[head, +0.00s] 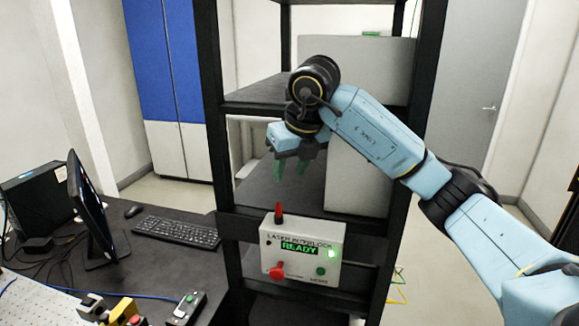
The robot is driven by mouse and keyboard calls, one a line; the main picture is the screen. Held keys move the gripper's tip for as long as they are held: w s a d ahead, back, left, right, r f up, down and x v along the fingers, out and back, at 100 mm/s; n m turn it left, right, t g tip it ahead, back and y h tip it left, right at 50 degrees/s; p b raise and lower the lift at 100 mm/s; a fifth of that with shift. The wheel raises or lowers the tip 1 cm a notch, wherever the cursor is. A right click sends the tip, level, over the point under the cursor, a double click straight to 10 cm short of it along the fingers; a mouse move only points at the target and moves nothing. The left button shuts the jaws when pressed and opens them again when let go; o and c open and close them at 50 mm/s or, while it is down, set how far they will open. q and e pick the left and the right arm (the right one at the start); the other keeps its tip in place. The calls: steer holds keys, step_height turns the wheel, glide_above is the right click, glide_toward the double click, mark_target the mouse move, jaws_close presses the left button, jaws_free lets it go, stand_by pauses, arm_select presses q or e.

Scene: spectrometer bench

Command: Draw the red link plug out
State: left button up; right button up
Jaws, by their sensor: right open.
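A pale box (335,237) labelled as a laser unit is fixed to the front of the black rack. Its green display (300,247) reads READY. A red knob-like piece (277,270) sits low on the left of its front face, and an upright red piece with a dark base (278,212) stands on its top; I cannot tell for certain which is the red link plug. My right gripper (289,172) is open and empty, its green fingers pointing down, above the box and apart from it. My left gripper is out of view.
The rack's black post (212,120) and shelf (265,92) stand close around my right gripper. A large grey case (357,185) is behind my arm. The box has a lit green lamp (332,253) and a green button (321,271). A desk with a keyboard (177,231) is at left.

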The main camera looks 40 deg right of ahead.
mark_target(280, 205)
steer(key=p+x, duration=0.2)
steer(key=x, duration=1.1)
steer(key=shift+s+f, duration=0.1)
jaws_close()
